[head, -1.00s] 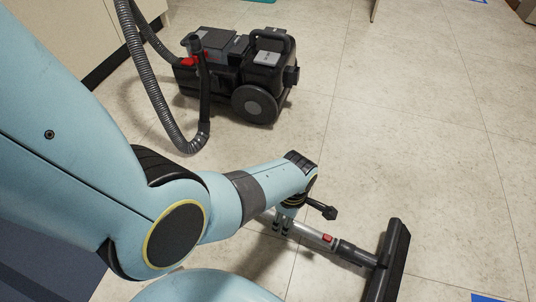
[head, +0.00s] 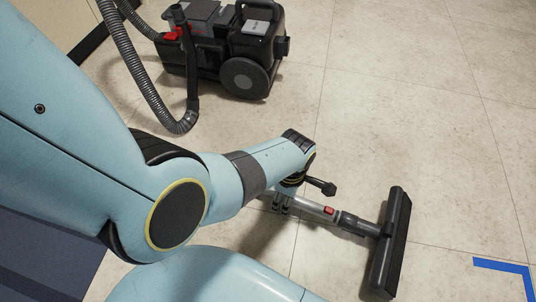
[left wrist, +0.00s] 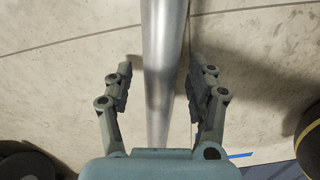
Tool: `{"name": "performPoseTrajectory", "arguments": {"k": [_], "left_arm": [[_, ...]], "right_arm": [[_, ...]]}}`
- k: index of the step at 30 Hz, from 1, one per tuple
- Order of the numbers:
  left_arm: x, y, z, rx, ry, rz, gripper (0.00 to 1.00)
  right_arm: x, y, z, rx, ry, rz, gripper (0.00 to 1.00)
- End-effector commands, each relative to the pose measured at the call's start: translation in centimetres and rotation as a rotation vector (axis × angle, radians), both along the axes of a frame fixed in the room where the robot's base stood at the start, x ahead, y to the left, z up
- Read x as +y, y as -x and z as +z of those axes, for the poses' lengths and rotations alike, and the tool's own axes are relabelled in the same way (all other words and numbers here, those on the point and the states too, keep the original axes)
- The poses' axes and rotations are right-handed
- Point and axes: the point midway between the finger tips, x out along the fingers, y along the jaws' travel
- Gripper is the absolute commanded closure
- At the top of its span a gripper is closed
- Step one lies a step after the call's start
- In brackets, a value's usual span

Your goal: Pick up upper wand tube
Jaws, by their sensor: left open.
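The silver wand tube (head: 310,206) lies low over the tiled floor in the head view, with a red button (head: 329,210) and a black floor head (head: 391,243) at its right end. My left gripper (head: 281,203) is at the tube's left visible part, partly hidden by my wrist. In the left wrist view the bare metal tube (left wrist: 163,50) runs between the two open fingers of my left gripper (left wrist: 158,85). Gaps show on both sides of the tube. My arm hides the tube's other end in the head view. My right gripper is not in view.
A black and grey vacuum body (head: 245,78) with a ribbed hose (head: 130,65) stands on the floor at the upper left. A cabinet (head: 60,22) is at the top left corner. Blue tape (head: 502,265) marks the lower right floor. The right floor is mostly clear.

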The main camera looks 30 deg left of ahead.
Motion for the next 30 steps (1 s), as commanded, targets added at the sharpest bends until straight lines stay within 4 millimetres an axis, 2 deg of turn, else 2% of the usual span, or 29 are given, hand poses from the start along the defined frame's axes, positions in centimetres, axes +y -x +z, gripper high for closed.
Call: {"name": "performPoseTrajectory", "arguments": {"k": [3, 15, 30], "left_arm": [[-0.01, -0.02, 0.03, 0.0, 0.0, 0.0, 0.46], [-0.01, 0.01, 0.02, 0.0, 0.0, 0.0, 0.98], [-0.05, -0.1, 0.12, -0.002, 0.001, 0.0, 1.0]], "right_arm": [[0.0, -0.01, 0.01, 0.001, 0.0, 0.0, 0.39], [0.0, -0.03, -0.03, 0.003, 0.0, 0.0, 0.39], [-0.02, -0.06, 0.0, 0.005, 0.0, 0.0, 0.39]]}}
